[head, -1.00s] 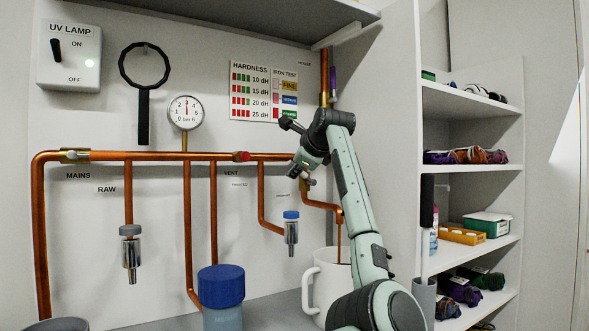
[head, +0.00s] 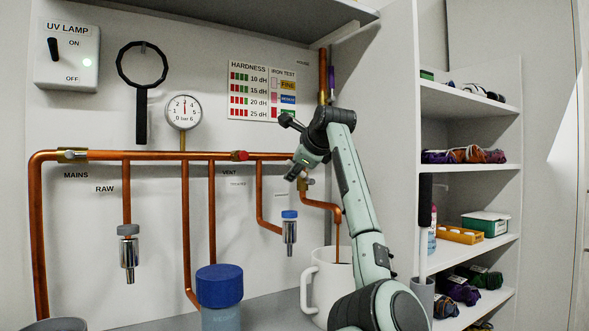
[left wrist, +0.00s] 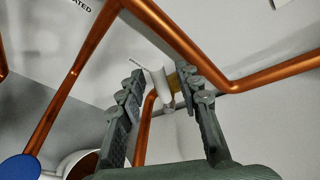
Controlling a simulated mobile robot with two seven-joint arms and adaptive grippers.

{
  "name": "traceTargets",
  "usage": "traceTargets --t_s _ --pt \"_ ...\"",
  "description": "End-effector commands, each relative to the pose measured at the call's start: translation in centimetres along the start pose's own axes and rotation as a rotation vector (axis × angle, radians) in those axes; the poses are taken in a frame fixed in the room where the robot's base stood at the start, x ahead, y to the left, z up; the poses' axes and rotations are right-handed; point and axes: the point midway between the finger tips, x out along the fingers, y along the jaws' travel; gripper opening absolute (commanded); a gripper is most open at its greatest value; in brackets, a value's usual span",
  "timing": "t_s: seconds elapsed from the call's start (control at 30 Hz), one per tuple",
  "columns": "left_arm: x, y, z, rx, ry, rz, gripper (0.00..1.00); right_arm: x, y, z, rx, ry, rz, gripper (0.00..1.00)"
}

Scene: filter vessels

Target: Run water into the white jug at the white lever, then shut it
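The white jug (head: 318,290) stands upright on the counter below a thin copper outlet pipe (head: 338,222), its handle to the left. The jug's rim partly shows in the left wrist view (left wrist: 66,164). The white lever (left wrist: 160,84) is at a brass valve; in the left wrist view it sits between my fingers. My left gripper (head: 295,175) is at this valve, fingers apart on either side of the lever; they also show in the left wrist view (left wrist: 158,72). I cannot tell whether a finger touches it, or whether water runs. My right gripper is not in view.
Copper pipes (head: 185,215) run along the back wall, with a red-handled valve (head: 240,156) and a pressure gauge (head: 183,111). A blue-capped vessel (head: 219,287) and a small blue-topped filter (head: 290,230) are left of the jug. Shelves (head: 470,171) stand on the right.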

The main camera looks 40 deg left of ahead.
Motion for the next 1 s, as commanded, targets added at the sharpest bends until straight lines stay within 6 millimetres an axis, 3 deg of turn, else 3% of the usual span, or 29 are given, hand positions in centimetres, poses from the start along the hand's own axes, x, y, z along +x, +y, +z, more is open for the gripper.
traceTargets --t_s 0.3,0.5,0.7,0.97,1.0 --pt "-6.5 -0.1 -0.1 -0.003 0.003 -0.005 0.34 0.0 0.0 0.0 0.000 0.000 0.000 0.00" --pt "-9.8 -0.1 0.0 -0.001 0.000 -0.003 0.34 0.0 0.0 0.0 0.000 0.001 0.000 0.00" --pt "-11.2 0.0 0.0 0.000 0.001 -0.002 0.34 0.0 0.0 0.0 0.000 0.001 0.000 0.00" --pt "-11.3 0.0 0.0 0.000 0.001 -0.001 0.34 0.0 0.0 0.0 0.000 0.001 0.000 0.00" --pt "-11.3 0.0 -0.1 0.001 0.001 -0.001 0.29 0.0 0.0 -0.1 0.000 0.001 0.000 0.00"
